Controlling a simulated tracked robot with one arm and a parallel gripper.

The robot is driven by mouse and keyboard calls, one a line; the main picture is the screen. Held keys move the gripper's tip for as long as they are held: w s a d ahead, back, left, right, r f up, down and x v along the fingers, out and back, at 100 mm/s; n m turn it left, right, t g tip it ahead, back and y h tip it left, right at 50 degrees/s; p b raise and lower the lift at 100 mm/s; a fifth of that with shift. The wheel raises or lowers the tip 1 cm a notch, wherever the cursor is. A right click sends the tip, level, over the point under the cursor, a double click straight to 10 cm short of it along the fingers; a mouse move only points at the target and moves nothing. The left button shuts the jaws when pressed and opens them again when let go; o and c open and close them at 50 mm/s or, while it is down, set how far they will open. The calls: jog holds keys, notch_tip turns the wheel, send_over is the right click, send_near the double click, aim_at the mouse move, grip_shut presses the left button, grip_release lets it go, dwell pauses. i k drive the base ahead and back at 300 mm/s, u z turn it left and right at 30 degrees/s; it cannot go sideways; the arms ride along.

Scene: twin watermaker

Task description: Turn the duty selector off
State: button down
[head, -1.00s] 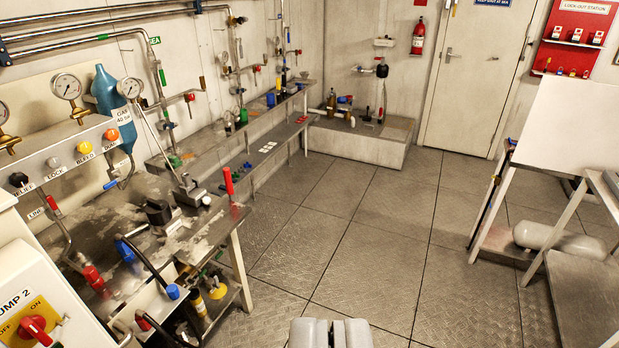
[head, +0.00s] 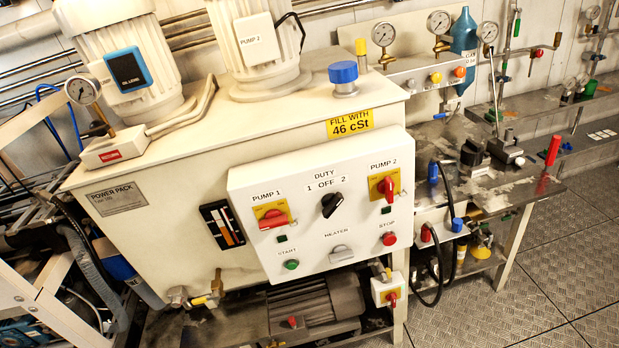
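The duty selector (head: 331,204) is a black knob on the white control panel (head: 300,262) of the power pack, near the middle of the head view. Above it are the label DUTY and the marks 1, OFF and 2. The knob sits slanted, its upper end leaning right; its exact setting is too small to tell. My gripper is not in view now, so nothing is seen touching the knob.
Red switches for Pump 1 (head: 273,219) and Pump 2 (head: 386,188) flank the selector. Below are a green start button (head: 291,264), a heater switch (head: 341,254) and a red stop button (head: 389,239). A metal workbench (head: 490,185) stands right; bare floor (head: 520,290) lies front right.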

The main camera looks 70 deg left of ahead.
aim_at(330, 202)
jog(key=u, duration=1.25)
jog(key=k, duration=0.5)
jog(key=u, duration=0.05)
jog(key=i, duration=0.5)
jog(key=z, duration=0.05)
